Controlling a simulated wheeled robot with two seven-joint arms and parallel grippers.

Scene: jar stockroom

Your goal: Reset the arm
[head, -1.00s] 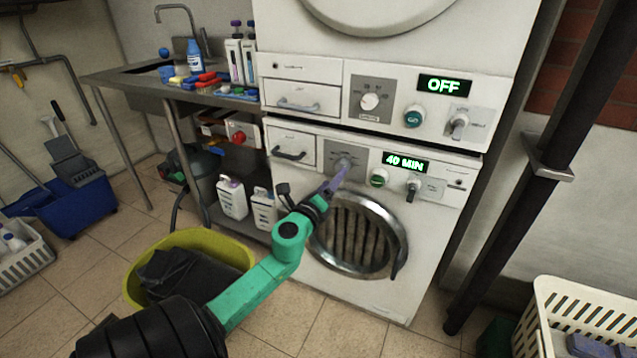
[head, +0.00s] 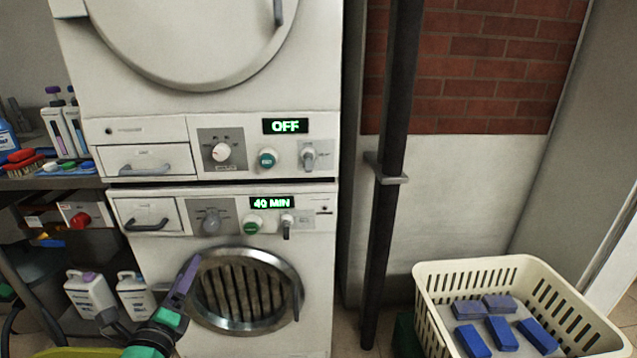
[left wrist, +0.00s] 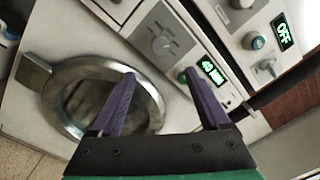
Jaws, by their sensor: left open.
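My left gripper (head: 186,277) shows at the bottom of the head view, its purple fingers in front of the lower machine (head: 260,344), left of the round door (head: 247,288). In the left wrist view the two purple fingers (left wrist: 168,98) stand wide apart with nothing between them. The lower machine's dial (left wrist: 165,45) and its display reading 40 MIN (left wrist: 212,72) lie beyond the fingers, apart from them. My right gripper is in neither view.
The upper machine (head: 75,80) has a display reading OFF (head: 285,126). A black pipe (head: 385,220) stands right of the machines. A cream basket (head: 440,300) with several blue blocks is at the lower right. White jugs (head: 90,295) and bottles (head: 60,130) are at the left.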

